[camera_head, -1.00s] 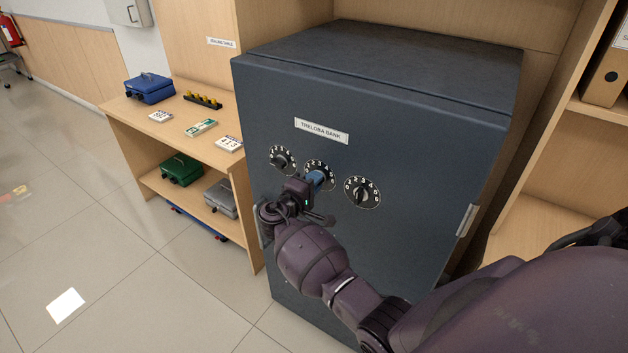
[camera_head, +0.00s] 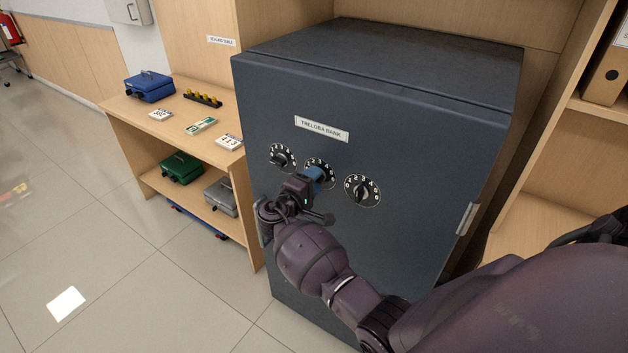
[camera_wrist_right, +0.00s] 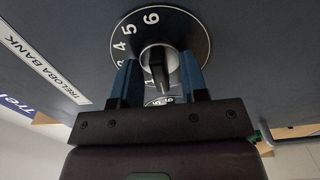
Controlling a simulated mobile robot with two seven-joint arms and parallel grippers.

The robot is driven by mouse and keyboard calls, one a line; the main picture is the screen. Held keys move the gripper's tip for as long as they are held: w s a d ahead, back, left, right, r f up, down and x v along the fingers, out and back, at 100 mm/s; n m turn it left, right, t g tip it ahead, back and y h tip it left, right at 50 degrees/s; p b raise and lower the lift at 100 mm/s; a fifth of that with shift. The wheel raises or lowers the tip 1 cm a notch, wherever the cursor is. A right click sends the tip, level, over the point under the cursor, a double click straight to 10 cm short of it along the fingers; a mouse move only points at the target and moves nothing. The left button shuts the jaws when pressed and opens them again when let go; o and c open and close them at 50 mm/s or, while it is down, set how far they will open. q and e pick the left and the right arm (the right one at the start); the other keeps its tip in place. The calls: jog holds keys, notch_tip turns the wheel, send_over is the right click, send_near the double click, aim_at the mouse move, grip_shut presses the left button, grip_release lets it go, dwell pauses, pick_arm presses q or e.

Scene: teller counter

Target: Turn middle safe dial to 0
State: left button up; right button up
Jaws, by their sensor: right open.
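The dark blue-grey safe (camera_head: 400,120) has three round dials in a row on its front. The middle dial (camera_head: 322,164) is partly hidden behind my right gripper (camera_head: 318,176). In the right wrist view the middle dial (camera_wrist_right: 170,22) shows its white numbers, and its dark knob (camera_wrist_right: 157,68) stands between my fingers. My right gripper (camera_wrist_right: 160,82) is open, with one blue finger on each side of the knob; I cannot tell whether they touch it. The left dial (camera_head: 283,157) and right dial (camera_head: 362,190) are clear of my arm. My left gripper is not in view.
A wooden shelf unit left of the safe holds a blue cash box (camera_head: 149,87), a green box (camera_head: 182,168) and a grey box (camera_head: 221,197). The floor at left is open.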

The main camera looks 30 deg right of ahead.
jog(key=b+v, duration=0.1)
jog(key=v, duration=0.9)
jog(key=shift+s+a, duration=0.15)
jog(key=shift+a, duration=0.1)
